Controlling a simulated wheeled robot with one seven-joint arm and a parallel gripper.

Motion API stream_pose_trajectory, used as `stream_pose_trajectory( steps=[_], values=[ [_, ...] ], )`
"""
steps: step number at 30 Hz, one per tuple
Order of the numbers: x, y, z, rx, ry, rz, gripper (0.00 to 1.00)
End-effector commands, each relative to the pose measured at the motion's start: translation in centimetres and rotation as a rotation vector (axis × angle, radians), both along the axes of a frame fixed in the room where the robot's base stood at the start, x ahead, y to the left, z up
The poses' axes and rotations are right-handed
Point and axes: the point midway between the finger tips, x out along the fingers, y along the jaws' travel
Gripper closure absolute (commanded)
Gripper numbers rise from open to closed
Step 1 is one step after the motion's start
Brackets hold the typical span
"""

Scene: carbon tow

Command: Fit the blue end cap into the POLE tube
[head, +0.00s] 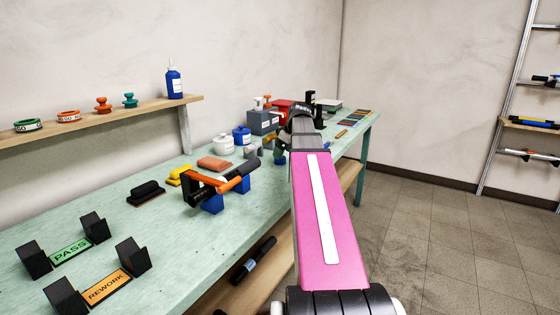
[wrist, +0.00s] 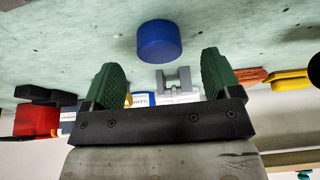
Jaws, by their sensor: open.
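A blue round cap (wrist: 160,41), which looks like the end cap, stands on the pale green bench in the wrist view. My gripper (wrist: 163,64) is open, with its green ridged fingers apart. The cap shows between and beyond the fingertips, and nothing is held. In the head view my arm hides most of the gripper and I cannot make out the cap clearly.
PASS (head: 70,251) and REWORK (head: 106,287) holders stand at the bench's near end. White and blue pots (head: 242,136), an orange block (head: 214,163) and a black pad (head: 147,192) lie mid-bench. A wall shelf (head: 95,122) holds rings and a blue bottle (head: 174,82). The floor right is clear.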

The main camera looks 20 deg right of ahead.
Motion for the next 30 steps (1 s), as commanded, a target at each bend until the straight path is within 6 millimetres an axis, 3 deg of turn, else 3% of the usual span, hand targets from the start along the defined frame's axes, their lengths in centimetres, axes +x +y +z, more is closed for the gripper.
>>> stream_pose_trajectory(
  steps=[7, 15, 20, 30],
  values=[
    [1.1, 0.8, -2.8, 0.000, 0.001, 0.000, 0.17],
    [1.2, 0.8, -3.1, 0.000, 0.000, 0.000, 0.17],
    [1.2, 0.8, -3.1, 0.000, 0.000, 0.000, 0.69],
    [1.2, 0.8, -3.0, 0.000, 0.000, 0.000, 0.69]
  ],
)
